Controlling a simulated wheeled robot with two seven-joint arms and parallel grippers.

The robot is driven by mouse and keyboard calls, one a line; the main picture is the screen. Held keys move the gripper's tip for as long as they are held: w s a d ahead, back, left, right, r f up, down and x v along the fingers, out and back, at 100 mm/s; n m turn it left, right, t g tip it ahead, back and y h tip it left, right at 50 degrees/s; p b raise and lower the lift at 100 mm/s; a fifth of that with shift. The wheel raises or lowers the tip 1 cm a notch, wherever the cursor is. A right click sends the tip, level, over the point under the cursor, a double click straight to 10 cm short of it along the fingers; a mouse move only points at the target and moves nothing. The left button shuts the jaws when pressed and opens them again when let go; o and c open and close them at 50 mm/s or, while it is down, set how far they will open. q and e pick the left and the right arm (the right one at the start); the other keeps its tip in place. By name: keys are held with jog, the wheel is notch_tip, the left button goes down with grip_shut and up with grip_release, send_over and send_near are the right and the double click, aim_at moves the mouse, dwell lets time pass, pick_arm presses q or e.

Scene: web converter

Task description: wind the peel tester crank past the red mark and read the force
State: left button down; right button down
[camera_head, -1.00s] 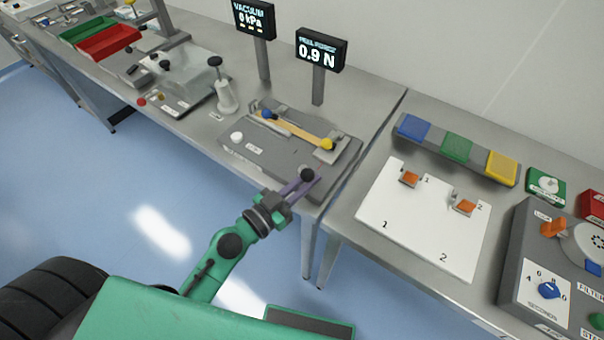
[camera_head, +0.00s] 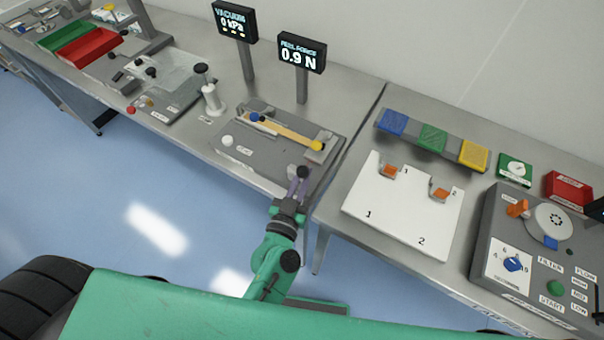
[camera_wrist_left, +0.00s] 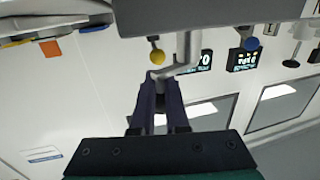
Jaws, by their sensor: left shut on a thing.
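The peel tester (camera_head: 262,172) is a dark grey unit at the front of the left bench. A yellow strip (camera_head: 285,131) on it runs from a blue knob (camera_head: 254,117) to a yellow knob (camera_head: 317,146). Its display (camera_head: 301,54) reads 0.9 N. My left gripper (camera_head: 300,186) is shut on the crank (camera_head: 303,172) at the tester's front right corner. In the left wrist view, a grey crank arm (camera_wrist_left: 187,48) extends above the purple fingers (camera_wrist_left: 160,98). The red mark cannot be made out. My right gripper is not in view.
A vacuum display (camera_head: 235,20) reads 0 kPa. A white board (camera_head: 403,212) with two orange clips lies on the right bench, beside a grey control box (camera_head: 500,230). Red (camera_head: 103,46) and green (camera_head: 68,42) bins stand far left. A gap separates the benches.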

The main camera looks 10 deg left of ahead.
pick_arm(q)
jog(key=shift+w+r, duration=0.15)
jog(key=shift+r, duration=0.3)
jog(key=c, duration=0.9)
grip_release()
jog(key=shift+o, duration=0.2)
jog(key=shift+f, duration=0.1)
jog(key=shift+f, duration=0.15)
jog(key=shift+s, duration=0.3)
jog(key=s+a+b, duration=0.2)
jog(key=s+b, duration=0.1)
jog(key=s, duration=1.1)
jog(key=shift+a+b, duration=0.15)
jog(key=shift+b, duration=0.2)
